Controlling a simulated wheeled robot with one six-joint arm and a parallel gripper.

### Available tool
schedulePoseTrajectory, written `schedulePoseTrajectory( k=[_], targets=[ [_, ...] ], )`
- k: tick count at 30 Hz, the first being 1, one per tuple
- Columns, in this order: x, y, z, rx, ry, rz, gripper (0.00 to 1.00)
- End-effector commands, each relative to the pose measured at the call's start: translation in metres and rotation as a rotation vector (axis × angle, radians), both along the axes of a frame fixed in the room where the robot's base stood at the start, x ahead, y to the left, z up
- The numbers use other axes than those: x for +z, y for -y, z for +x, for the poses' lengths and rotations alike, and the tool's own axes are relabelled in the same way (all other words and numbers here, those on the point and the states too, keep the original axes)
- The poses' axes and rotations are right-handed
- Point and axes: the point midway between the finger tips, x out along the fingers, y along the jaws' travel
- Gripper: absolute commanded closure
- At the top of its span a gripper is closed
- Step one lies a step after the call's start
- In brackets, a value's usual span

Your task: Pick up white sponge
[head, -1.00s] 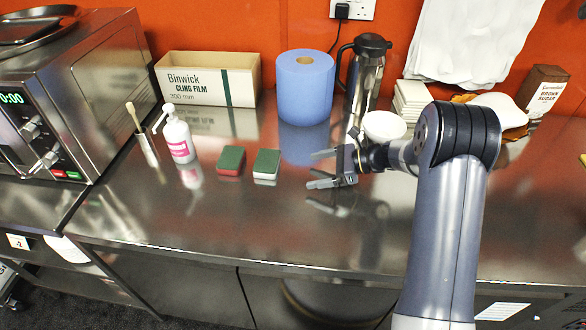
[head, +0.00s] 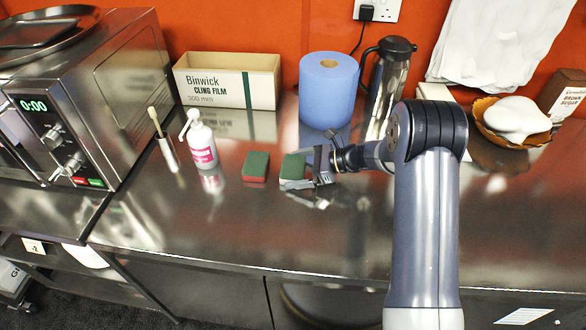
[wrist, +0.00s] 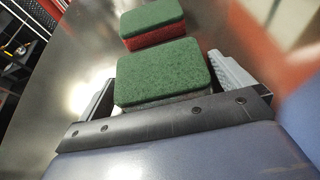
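The white sponge (head: 293,168) has a green scouring top and a pale lower layer, and lies flat on the steel counter. In the wrist view the same sponge (wrist: 162,75) sits between my fingers, its pale layer mostly in shadow. My gripper (head: 303,171) is low at the counter with a finger on either side of the sponge. In the wrist view my gripper (wrist: 164,88) is open around it; the fingers look very close to its sides, and I cannot tell whether they touch.
A red sponge with a green top (head: 255,167) lies just left, close by. A blue paper roll (head: 328,90), flask (head: 389,75) and cling film box (head: 228,80) stand behind. The front counter is clear.

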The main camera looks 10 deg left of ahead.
Motion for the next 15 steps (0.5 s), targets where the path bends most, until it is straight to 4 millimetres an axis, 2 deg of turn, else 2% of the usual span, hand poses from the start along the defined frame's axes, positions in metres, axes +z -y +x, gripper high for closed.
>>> schedulePoseTrajectory(
  k=[2, 12, 15],
  targets=[
    [0.0, 0.0001, 0.0, 0.0, 0.0, 0.0, 0.07],
    [0.0001, 0.0002, -0.0001, 0.0, 0.0, 0.0, 0.34],
    [0.0001, 0.0002, -0.0001, 0.0, 0.0, 0.0, 0.36]
  ],
)
